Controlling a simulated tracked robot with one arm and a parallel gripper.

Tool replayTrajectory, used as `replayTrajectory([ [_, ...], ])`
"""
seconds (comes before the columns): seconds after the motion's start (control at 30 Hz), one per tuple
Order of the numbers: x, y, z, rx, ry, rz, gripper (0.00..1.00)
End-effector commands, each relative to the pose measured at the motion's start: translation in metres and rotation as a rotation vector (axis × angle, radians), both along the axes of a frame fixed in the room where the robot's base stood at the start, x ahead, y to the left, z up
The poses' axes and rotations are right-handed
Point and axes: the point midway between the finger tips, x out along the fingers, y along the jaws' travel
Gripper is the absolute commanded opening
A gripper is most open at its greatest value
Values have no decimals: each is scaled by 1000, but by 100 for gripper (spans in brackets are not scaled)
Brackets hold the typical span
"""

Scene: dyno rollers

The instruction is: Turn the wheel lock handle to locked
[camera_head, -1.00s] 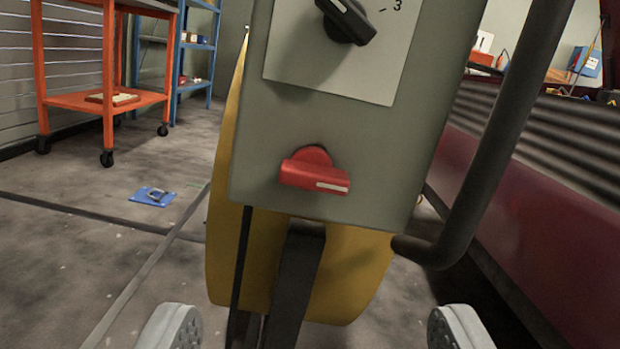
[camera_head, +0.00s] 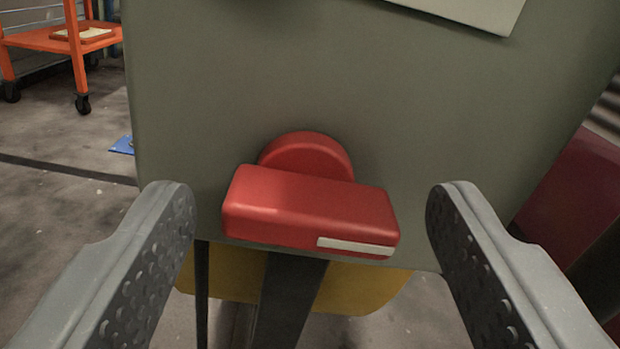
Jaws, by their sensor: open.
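The red wheel lock handle (camera_head: 308,208) sits low on the front of a grey-green box (camera_head: 330,85). Its bar lies nearly level, tilted slightly down to the right, with a white mark at its right end. A round red hub shows behind the bar. My gripper (camera_head: 310,205) is open, one finger left of the handle and one right of it. Clear gaps show between both fingers and the bar, and the gripper holds nothing. I cannot tell how deep the fingertips are relative to the bar.
A pale plate (camera_head: 470,12) shows at the box's top edge. A yellow part (camera_head: 365,288) and a dark post lie below the box. An orange cart (camera_head: 75,45) and a blue item (camera_head: 123,145) are at left. A dark red surface (camera_head: 580,190) is at right.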

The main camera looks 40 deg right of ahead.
Motion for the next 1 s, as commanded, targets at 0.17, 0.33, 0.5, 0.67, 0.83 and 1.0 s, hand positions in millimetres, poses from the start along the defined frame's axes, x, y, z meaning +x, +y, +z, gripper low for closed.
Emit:
replayTrajectory([
  [0.17,3,-2,0,-1,-1,0,65],
  [0.33,3,-2,1,-1,-1,0,65],
  [0.5,3,-2,1,-1,-1,0,28],
  [0.67,3,-2,1,3,-3,0,21],
  [0.83,3,-1,1,73,-49,2,21],
  [1.0,3,-2,1,160,-108,1,20],
])
